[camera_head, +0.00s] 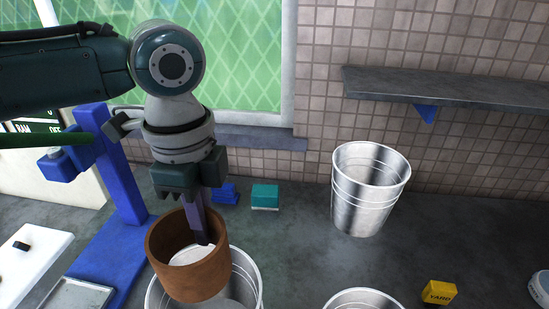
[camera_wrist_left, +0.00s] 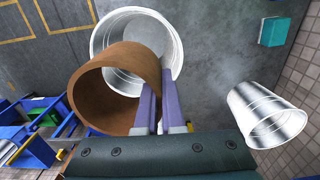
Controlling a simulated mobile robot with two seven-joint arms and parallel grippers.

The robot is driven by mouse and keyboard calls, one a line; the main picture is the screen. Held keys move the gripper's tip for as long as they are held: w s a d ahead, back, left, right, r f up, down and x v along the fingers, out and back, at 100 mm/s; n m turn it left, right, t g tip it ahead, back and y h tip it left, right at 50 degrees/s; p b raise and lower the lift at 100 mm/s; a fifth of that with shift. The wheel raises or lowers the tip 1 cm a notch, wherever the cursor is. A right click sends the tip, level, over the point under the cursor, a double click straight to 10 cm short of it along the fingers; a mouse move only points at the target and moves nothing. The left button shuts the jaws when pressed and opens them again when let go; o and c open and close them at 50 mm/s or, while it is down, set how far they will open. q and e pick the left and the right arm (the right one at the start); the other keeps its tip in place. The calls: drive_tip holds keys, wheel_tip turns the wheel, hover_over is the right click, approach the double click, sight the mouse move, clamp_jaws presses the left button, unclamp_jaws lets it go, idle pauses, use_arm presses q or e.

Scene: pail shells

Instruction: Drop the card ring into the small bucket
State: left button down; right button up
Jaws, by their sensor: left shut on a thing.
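The card ring (camera_head: 188,278) is a wide brown hoop. My left gripper (camera_head: 203,232) is shut on its wall, its purple fingers straddling the rim. The ring hangs over a metal bucket (camera_head: 252,277) at the bottom of the head view and hides part of it. In the left wrist view the ring (camera_wrist_left: 100,85) overlaps that bucket's mouth (camera_wrist_left: 150,32) but sits off to one side. Another metal bucket (camera_head: 368,190) stands at the back right, and a third (camera_head: 362,300) is cut off at the bottom edge. I cannot tell which is the small one. My right gripper is not seen.
A blue stand (camera_head: 120,180) is left of the ring. A teal block (camera_head: 265,197) and a blue block (camera_head: 225,194) lie behind. A yellow block (camera_head: 439,292) is at front right. A grey shelf (camera_head: 440,88) juts from the wall. The counter between the buckets is clear.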

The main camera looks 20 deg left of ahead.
use_arm(q)
wheel_tip(320, 180, down, 3)
drive_tip(key=b, duration=0.2)
drive_tip(key=shift+b, duration=0.4)
wheel_tip(320, 180, down, 4)
drive_tip(key=shift+f+b, duration=0.2)
drive_tip(key=shift+b, duration=1.05)
drive_tip(key=c, duration=1)
unclamp_jaws()
drive_tip(key=shift+o, duration=0.2)
wheel_tip(320, 180, up, 9)
drive_tip(key=p, duration=1)
drive_tip(key=shift+r, duration=0.1)
